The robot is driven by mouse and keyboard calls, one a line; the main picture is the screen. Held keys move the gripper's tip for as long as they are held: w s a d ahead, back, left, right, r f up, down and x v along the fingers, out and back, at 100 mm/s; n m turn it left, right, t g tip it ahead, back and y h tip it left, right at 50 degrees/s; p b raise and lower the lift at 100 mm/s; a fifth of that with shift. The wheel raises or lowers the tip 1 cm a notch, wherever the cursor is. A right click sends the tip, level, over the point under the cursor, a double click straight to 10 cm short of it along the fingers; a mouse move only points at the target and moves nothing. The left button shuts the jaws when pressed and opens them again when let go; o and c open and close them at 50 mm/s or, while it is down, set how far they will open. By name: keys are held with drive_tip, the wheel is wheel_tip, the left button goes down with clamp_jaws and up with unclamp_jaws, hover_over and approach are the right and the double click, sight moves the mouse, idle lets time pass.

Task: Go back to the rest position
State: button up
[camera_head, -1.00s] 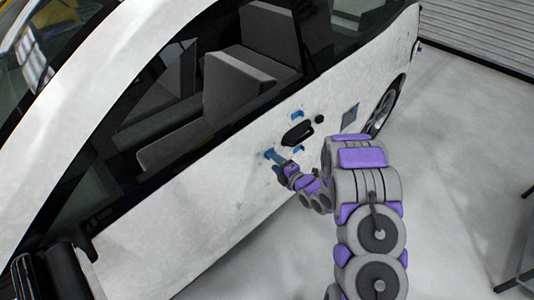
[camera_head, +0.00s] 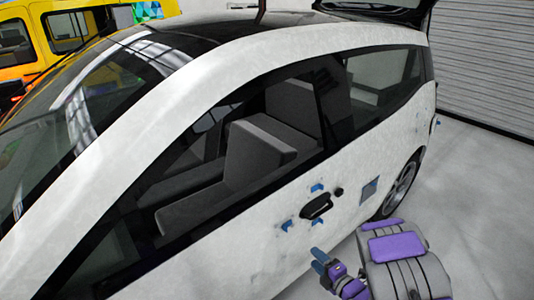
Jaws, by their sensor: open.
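My gripper (camera_head: 322,262) is at the bottom of the view, in front of the white car's door and apart from it. Its blue-grey fingers point up and left, and it looks empty. My purple and grey arm fills the lower right corner. The white car (camera_head: 200,225) takes up most of the view. Its black door handle (camera_head: 316,206) is above my gripper. Small blue pieces stick to the door around the handle, one above it (camera_head: 317,188) and one to its left (camera_head: 287,225).
A grey-blue square patch (camera_head: 369,190) is on the car's side near the rear wheel (camera_head: 405,187). A yellow vehicle (camera_head: 68,32) stands behind at the upper left. A ribbed shutter wall (camera_head: 490,65) is at the right. The grey floor (camera_head: 475,190) at right is clear.

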drive_tip(key=w+d+r+m+g+h, duration=0.2)
drive_tip(key=d+r+m+g+h, duration=0.1)
drive_tip(key=d+r+m+h, duration=0.4)
drive_tip(key=s+d+r+m+g+h, duration=0.4)
drive_tip(key=s+r+m, duration=0.2)
drive_tip(key=s+r, duration=0.15)
drive_tip(key=s+a+r+m+g+y, duration=0.1)
drive_tip(key=s+a+r+m+g, duration=0.2)
drive_tip(key=s, duration=0.8)
drive_tip(key=s+a+r+m+g+y, duration=0.1)
drive_tip(key=s+a+r+m+g, duration=0.1)
drive_tip(key=s+a, duration=0.6)
drive_tip(key=s+a+r+m+g+y, duration=0.1)
drive_tip(key=s+a+r+m+g, duration=0.2)
drive_tip(key=s, duration=1)
drive_tip(key=a+m+g, duration=0.1)
drive_tip(key=a+m, duration=0.1)
drive_tip(key=a, duration=0.1)
drive_tip(key=shift+s+r+m+y, duration=0.3)
drive_tip(key=shift+s+y, duration=0.05)
drive_tip(key=shift+y, duration=0.05)
